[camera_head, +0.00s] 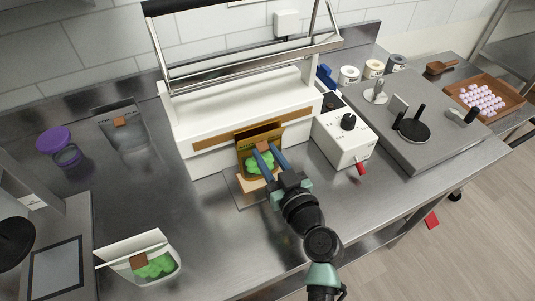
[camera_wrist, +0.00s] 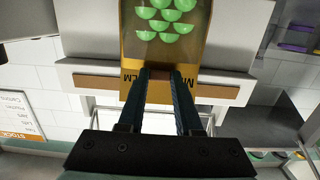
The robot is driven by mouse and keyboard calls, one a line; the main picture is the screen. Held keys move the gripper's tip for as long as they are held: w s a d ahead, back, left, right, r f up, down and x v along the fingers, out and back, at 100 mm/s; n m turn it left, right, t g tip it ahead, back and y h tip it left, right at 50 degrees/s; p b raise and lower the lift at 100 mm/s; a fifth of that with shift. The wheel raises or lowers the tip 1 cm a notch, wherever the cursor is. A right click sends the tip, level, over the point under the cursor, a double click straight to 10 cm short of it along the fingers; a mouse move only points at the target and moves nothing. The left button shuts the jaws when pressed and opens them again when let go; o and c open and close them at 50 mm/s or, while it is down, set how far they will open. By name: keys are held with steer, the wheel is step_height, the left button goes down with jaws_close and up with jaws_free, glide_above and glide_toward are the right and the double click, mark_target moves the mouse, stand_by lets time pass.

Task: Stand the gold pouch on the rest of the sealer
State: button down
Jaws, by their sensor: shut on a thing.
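The gold pouch (camera_head: 275,135) with green gummies showing is upright at the front of the white sealer (camera_head: 190,121), over its low rest (camera_head: 249,184). I cannot tell whether its base touches the rest. My gripper (camera_head: 263,153) is shut on the pouch, with its blue fingers at the pouch's front. In the wrist view the gold pouch (camera_wrist: 190,52) fills the top middle and my gripper (camera_wrist: 160,76) closes on a small brown patch near its lettered edge. The sealer's brown strip (camera_wrist: 95,82) lies behind the pouch.
A grey pouch (camera_head: 122,128) stands at the left rear and a white pouch with green gummies (camera_head: 120,247) at the front left. A control box (camera_head: 345,143) stands right of the sealer. Bare counter (camera_head: 190,215) lies between the pouches.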

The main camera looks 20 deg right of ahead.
steer(key=c, duration=0.6)
jaws_free()
steer(key=shift+r+p, duration=0.2)
steer(key=shift+p, duration=0.1)
steer(key=s+b, duration=0.3)
steer(key=s, duration=0.9)
steer(key=shift+d+r, duration=0.25)
steer(key=shift+r, duration=0.15)
